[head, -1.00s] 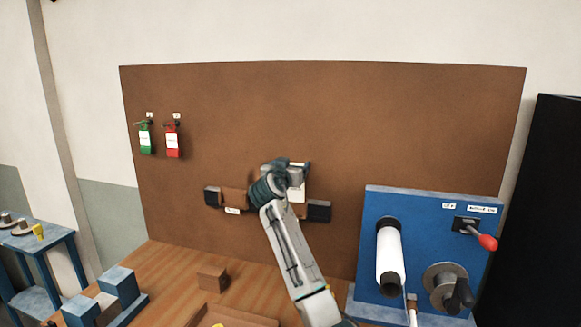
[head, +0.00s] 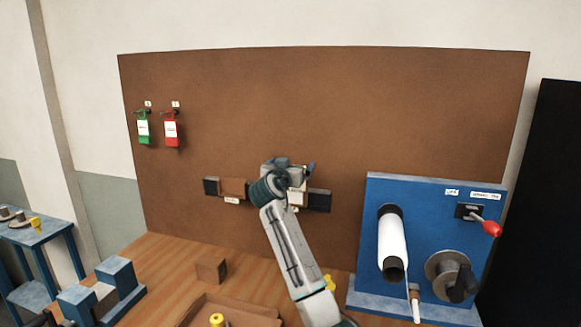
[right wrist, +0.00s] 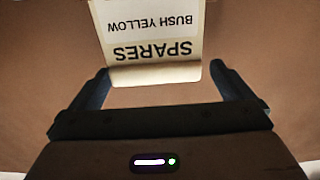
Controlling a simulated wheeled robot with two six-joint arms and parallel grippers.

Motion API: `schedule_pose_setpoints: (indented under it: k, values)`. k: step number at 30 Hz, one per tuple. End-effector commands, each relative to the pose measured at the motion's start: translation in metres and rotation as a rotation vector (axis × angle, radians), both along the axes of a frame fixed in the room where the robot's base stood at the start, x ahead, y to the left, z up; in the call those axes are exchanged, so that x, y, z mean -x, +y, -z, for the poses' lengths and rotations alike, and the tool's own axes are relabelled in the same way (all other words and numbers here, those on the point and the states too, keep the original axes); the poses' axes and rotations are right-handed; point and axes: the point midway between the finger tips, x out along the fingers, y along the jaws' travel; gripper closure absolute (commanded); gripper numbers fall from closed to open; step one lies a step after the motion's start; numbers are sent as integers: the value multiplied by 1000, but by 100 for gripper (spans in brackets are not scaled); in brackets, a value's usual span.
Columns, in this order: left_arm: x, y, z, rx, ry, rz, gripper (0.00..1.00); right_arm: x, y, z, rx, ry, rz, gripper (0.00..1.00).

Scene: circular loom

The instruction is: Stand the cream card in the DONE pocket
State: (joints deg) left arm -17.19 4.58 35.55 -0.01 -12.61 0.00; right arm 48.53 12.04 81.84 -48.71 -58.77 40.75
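The cream card (head: 297,198) is at the right part of the pocket strip on the brown board, just below my right gripper (head: 297,170). In the right wrist view the card (right wrist: 155,35) reads SPARES and BUSH YELLOW upside down. Its near edge lies between the tips of my right gripper (right wrist: 160,70), with a narrow gap at the right finger; the fingers are spread. A brown pocket (head: 233,187) with a small white label shows left of the arm; the label is too small to read. The arm hides the strip's middle. My left gripper is not in view.
A blue winding stand (head: 430,200) with a white roll (head: 392,243) and red-knobbed lever (head: 490,228) is close on the right. Green (head: 143,130) and red (head: 171,132) tags hang at the upper left. Blue blocks (head: 116,275) and a wooden tray (head: 190,315) occupy the bench.

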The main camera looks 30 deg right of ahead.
Motion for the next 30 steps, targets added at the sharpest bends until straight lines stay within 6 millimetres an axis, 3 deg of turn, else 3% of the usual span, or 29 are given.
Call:
schedule_pose_setpoints:
  k: [8,21,30]
  values:
    - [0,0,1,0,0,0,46,8,11,1,-2,-1,-2,0]
    - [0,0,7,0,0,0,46,61,73,2,-2,-1,-2,0]
    - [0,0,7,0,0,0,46,70,82,1,1,1,0,0]
